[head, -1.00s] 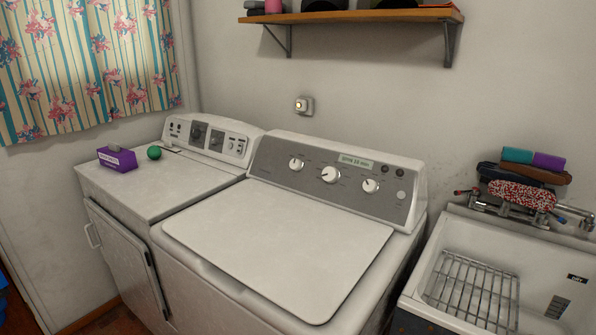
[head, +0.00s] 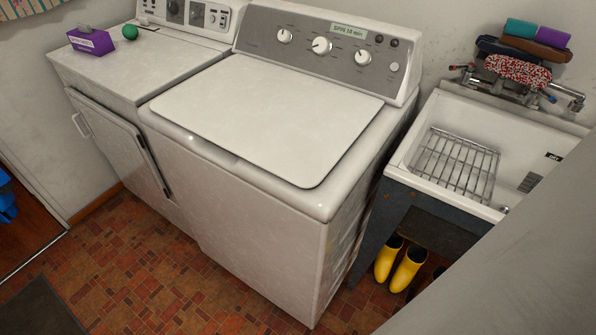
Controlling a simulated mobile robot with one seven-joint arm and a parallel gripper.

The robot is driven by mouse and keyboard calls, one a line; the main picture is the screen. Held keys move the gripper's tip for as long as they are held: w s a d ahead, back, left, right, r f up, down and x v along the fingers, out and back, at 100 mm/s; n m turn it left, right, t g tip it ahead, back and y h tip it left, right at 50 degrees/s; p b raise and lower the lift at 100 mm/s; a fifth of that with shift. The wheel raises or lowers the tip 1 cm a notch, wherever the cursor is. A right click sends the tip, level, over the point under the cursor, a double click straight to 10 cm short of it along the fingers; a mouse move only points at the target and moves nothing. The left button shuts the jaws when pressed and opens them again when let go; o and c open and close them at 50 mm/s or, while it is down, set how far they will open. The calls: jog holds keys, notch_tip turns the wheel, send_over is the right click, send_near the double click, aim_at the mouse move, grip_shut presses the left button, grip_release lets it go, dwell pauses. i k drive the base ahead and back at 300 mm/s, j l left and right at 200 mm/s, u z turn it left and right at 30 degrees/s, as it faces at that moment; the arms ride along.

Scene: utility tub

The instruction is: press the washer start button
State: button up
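The white top-loading washer (head: 230,215) stands in the middle of the head view with its lid (head: 270,118) closed. Its grey control panel (head: 300,50) at the back carries three white knobs, a label reading "SPIN 10 min" or similar, and two small dark round parts at the upper right. A small round pale button (head: 394,67) sits below these at the panel's right end. Whether it is pressed cannot be told. My gripper is not in view.
A second white machine (head: 130,65) on the left holds a purple box (head: 91,41) and a green ball (head: 130,32). A utility sink (head: 408,150) with a wire rack stands on the right, yellow boots (head: 408,268) beneath. A pale surface fills the lower right.

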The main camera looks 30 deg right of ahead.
aim_at(394, 66)
jog(key=z, duration=1.45)
